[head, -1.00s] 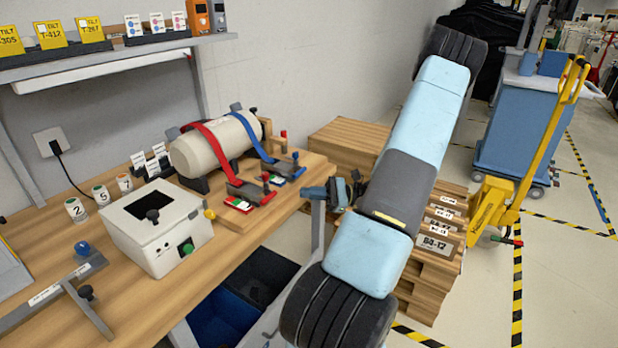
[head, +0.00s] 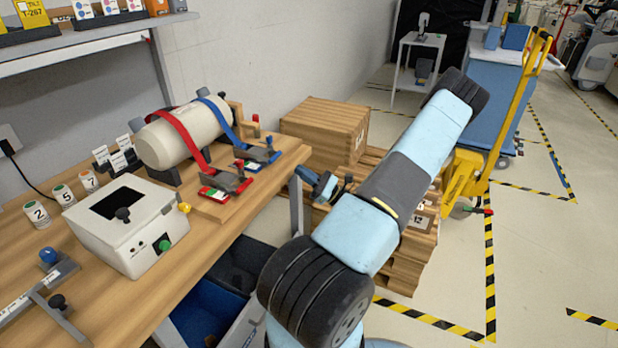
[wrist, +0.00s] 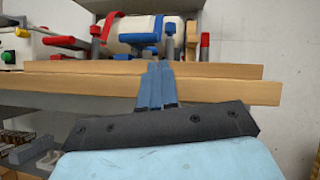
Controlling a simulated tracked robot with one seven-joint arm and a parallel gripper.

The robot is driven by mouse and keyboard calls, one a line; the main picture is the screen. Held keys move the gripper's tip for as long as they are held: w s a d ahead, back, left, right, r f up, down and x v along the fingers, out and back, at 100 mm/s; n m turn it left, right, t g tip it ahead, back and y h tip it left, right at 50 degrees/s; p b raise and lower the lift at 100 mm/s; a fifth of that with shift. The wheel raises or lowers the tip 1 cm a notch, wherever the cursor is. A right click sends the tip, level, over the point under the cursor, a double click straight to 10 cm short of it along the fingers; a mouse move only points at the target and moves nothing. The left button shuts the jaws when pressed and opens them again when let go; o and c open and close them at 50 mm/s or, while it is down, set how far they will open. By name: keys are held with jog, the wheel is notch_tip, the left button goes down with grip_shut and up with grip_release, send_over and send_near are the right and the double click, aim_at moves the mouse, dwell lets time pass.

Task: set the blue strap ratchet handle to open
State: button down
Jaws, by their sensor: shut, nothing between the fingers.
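The blue strap (head: 218,118) runs over a cream cylinder (head: 160,145) to a dark ratchet (head: 260,153) at the front right of a wooden board. The ratchet's exact handle angle is hard to tell. The blue strap's ratchet also shows in the wrist view (wrist: 140,38), just beyond the fingertips. A red strap (head: 185,130) with its own ratchet (head: 226,183) is nearer to me. My gripper (head: 301,173) is shut and empty, right of the board's edge and apart from the ratchet. In the wrist view its closed fingers (wrist: 155,68) point toward the blue ratchet.
A white box with a green knob (head: 130,225) stands on the workbench left of the board. Blue bins (head: 205,310) sit under the bench. Open floor lies at the right.

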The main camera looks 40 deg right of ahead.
aim_at(290, 168)
jog(key=shift+x, duration=2.8)
jog(key=shift+d+r+h, duration=0.15)
jog(key=shift+h, duration=0.15)
